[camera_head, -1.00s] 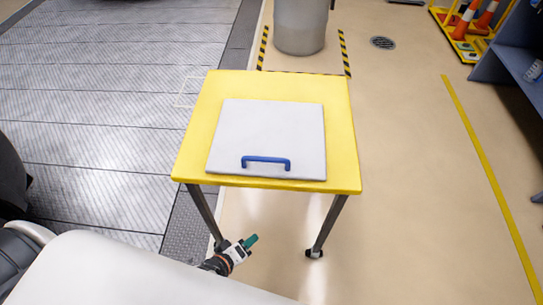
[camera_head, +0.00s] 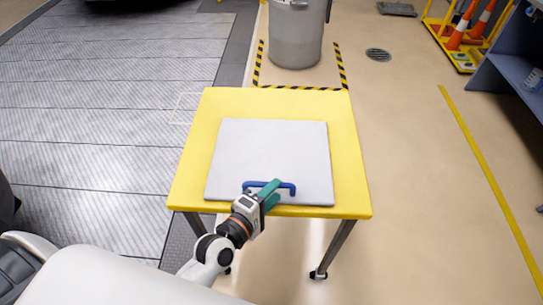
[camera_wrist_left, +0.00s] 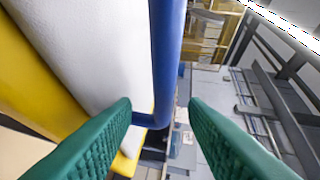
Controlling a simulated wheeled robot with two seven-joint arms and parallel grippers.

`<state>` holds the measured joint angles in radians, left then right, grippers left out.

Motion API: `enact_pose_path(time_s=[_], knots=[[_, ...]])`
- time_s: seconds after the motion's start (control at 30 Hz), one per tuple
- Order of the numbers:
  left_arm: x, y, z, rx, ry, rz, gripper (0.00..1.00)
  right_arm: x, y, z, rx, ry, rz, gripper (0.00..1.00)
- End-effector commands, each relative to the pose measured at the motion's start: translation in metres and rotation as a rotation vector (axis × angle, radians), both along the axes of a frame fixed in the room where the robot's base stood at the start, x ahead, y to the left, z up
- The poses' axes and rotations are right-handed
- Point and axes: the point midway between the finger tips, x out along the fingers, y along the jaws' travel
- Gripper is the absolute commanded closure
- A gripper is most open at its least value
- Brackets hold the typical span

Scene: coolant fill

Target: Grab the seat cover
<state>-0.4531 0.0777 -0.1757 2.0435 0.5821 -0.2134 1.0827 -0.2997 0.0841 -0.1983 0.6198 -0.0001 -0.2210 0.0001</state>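The seat cover (camera_head: 268,150) is a flat, light grey square panel lying on the yellow table. Its blue handle (camera_head: 285,187) is near the front edge, and the gripper partly hides it. The white cover (camera_wrist_left: 95,45) shows beside the handle. My right gripper is not in view.
The yellow table (camera_head: 350,185) has a clear rim around the cover. A grey bin (camera_head: 296,40) stands behind it inside striped tape. Orange cones (camera_head: 470,25) and a grey-blue shelf (camera_head: 510,75) are at the right. The floor right of the table is clear.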

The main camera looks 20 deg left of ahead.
Motion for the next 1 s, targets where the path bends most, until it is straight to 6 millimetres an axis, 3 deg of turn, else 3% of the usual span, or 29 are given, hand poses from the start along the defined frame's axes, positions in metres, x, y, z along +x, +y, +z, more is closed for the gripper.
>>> enact_pose_path(time_s=[0.3, 0.6, 0.67, 0.87, 1.0], knots=[[0.042, -0.01, -0.004, 0.0, -0.001, 0.001, 0.6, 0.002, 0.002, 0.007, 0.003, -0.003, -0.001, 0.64], [0.048, -0.012, -0.006, 0.002, 0.0, 0.001, 0.6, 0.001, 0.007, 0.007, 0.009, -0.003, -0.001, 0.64], [0.048, -0.012, -0.006, 0.002, 0.0, 0.001, 0.67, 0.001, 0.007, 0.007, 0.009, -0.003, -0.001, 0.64], [0.048, -0.012, -0.006, 0.002, 0.0, 0.001, 1.0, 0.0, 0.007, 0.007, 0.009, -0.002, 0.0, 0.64], [0.049, -0.012, -0.005, 0.003, -0.004, 0.002, 1.0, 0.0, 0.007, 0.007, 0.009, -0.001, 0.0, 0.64]])
